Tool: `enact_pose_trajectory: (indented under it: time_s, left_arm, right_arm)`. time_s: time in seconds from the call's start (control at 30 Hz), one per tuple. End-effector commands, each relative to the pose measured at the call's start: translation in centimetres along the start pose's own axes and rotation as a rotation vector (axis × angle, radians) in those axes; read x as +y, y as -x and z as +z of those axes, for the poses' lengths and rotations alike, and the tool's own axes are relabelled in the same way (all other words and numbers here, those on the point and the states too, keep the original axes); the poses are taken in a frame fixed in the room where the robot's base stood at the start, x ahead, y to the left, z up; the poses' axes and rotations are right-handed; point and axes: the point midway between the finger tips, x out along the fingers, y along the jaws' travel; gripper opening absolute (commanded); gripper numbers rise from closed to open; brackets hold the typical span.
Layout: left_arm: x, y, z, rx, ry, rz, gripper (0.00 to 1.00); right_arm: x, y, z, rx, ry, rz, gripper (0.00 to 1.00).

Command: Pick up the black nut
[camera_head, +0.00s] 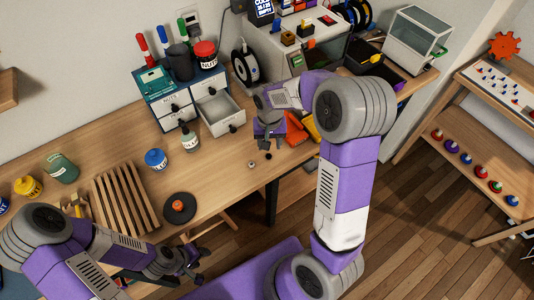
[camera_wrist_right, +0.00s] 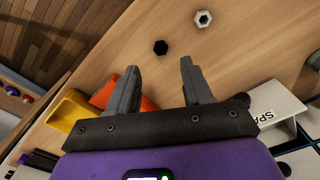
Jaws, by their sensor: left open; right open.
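The black nut (camera_wrist_right: 160,47) lies on the wooden table in the right wrist view, just beyond and roughly between my right fingertips. It shows as a small dark spot in the head view (camera_head: 268,156). My right gripper (camera_wrist_right: 160,68) is open and empty, pointing down above the table; it also shows in the head view (camera_head: 266,145). My left gripper (camera_head: 194,264) is open and empty at the lower left, in front of the table's edge.
An orange bin (camera_wrist_right: 137,94) and a yellow bin (camera_wrist_right: 71,112) lie close to the right gripper. An open white drawer (camera_head: 222,112) juts from the drawer cabinet. The table around the nuts is clear.

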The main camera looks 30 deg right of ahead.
Motion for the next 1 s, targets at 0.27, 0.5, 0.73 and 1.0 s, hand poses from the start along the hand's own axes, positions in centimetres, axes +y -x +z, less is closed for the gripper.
enact_pose_trajectory:
  time_s: [0.27, 0.5, 0.73, 1.0]
  left_arm:
    - [-0.4, -1.1, -0.1, 0.001, 0.000, 0.000, 0.48]
    - [-0.5, -1.2, -0.1, 0.001, 0.000, 0.000, 0.48]
    - [-0.4, -1.2, -0.1, 0.001, 0.000, 0.000, 0.48]
    - [-0.4, -1.2, -0.1, 0.001, 0.000, 0.000, 0.48]
  right_arm:
    - [-0.1, -4.2, 0.6, -0.003, 0.000, 0.001, 0.50]
    - [-0.2, -5.0, 0.5, 0.000, 0.000, -0.001, 0.50]
    - [-0.2, -4.9, 0.5, 0.000, 0.000, -0.001, 0.32]
    - [-0.2, -4.9, 0.5, 0.000, 0.000, -0.001, 0.00]
